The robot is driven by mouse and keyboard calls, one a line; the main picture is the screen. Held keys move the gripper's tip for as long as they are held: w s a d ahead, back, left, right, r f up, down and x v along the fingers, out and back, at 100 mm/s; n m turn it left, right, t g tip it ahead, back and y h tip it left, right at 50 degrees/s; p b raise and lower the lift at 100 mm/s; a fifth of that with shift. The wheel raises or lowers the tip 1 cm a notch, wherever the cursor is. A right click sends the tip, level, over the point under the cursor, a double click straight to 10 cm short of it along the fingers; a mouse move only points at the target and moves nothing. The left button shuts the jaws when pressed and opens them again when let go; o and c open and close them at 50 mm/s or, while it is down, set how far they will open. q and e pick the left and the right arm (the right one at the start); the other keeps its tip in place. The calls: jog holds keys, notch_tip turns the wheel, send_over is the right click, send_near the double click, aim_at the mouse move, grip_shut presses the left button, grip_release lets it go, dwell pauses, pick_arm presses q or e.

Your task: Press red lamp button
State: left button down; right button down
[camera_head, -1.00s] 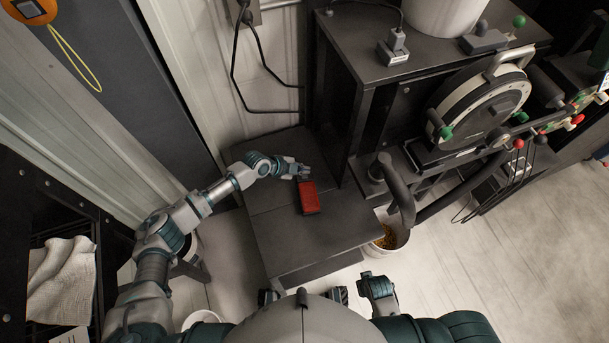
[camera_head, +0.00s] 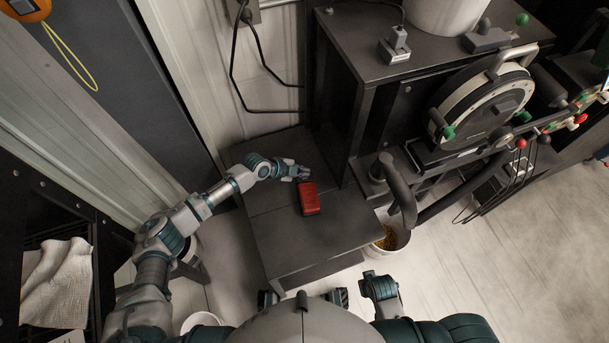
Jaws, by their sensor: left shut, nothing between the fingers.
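A red box-shaped lamp (camera_head: 309,199) lies on the dark low table (camera_head: 280,225) in front of me. No separate button on it can be made out at this size. My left gripper (camera_head: 303,173) is shut and empty at the lamp's far end. Its fingertips are at or just above that end; I cannot tell if they touch. My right gripper (camera_head: 378,285) hangs low near my body, away from the lamp. Its fingers are too unclear to tell their state.
A dark cabinet (camera_head: 350,60) stands right of the table, with a round seed meter (camera_head: 480,105) beside it. A white bucket with grain (camera_head: 388,242) sits on the floor at the table's right. A black cable (camera_head: 235,75) hangs on the wall. A shelf with a cloth (camera_head: 58,285) is at left.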

aim_at(303, 177)
dwell(0.8)
pick_arm(q)
jog(key=shift+f, duration=0.15)
jog(key=shift+f+b, duration=0.25)
jog(key=shift+b, duration=0.15)
jog(key=shift+f+b, duration=0.4)
dwell(0.5)
jog(key=shift+r, duration=0.1)
jog(key=shift+r+p, duration=0.35)
jog(key=shift+r, duration=0.4)
jog(key=shift+r+p, duration=1.35)
jog(key=shift+r, duration=1.25)
jog(key=shift+s, duration=0.1)
